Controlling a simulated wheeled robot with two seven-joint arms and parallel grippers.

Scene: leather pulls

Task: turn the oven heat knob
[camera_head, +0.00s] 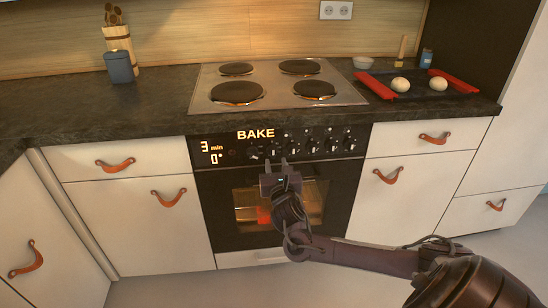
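The oven (215,205) is built into the counter front, with a black control panel reading "BAKE", "3 min" and "0°". A row of several small dark knobs runs along the panel, including one at its left end (253,152) and one at its right end (349,144). I cannot tell which is the heat knob. My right gripper (276,161) is in front of the panel's lower edge, just below the left knobs, with its two fingers apart and nothing between them. Contact with a knob cannot be made out. My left gripper is out of view.
A cooktop (275,84) with several burners lies above the oven. A dark tray with red handles (378,87) and two pale round items (400,84) sits at right. White cabinets with leather pulls (115,165) flank the oven. A blue-grey canister (119,67) stands at left.

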